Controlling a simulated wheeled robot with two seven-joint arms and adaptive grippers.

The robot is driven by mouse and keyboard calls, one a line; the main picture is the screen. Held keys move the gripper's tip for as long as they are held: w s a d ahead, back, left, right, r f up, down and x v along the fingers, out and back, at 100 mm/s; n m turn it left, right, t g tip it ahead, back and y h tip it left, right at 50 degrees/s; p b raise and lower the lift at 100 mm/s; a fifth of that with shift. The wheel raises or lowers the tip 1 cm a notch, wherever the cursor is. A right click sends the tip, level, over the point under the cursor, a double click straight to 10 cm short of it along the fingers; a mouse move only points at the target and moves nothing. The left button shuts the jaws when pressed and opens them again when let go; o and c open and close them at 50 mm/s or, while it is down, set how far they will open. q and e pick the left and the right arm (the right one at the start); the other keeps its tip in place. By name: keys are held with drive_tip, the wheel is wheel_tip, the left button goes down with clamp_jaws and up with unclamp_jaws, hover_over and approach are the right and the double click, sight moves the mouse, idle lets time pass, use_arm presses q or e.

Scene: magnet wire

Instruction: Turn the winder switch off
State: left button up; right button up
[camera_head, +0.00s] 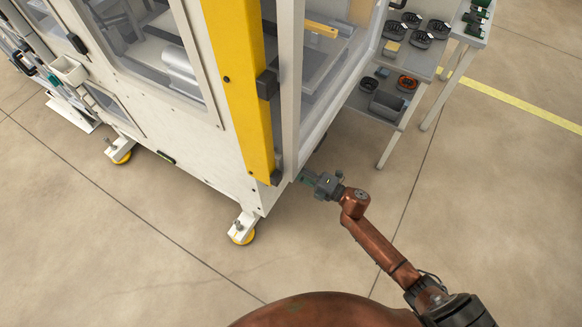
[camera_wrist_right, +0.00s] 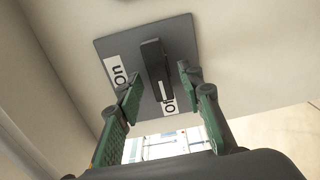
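The winder switch shows in the right wrist view as a black bar-shaped handle (camera_wrist_right: 153,60) on a grey square plate (camera_wrist_right: 182,35). One white label (camera_wrist_right: 117,70) reads "On", upside down. A second label (camera_wrist_right: 169,108), partly hidden, seems to read "Off". The handle's white mark lies at its lower end, beside this second label. My right gripper (camera_wrist_right: 158,78) is open, with one green-padded finger on each side of the handle and visible gaps. In the head view, my right gripper (camera_head: 308,178) is at the machine's lower corner, where the switch is hidden. My left gripper is out of view.
The white machine (camera_head: 190,140) with a yellow post (camera_head: 238,80) fills the upper left, standing on yellow-footed legs. Grey tables (camera_head: 420,62) with black trays and small parts stand at the upper right. The floor in front is clear.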

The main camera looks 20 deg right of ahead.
drive_tip(key=v, duration=1.2)
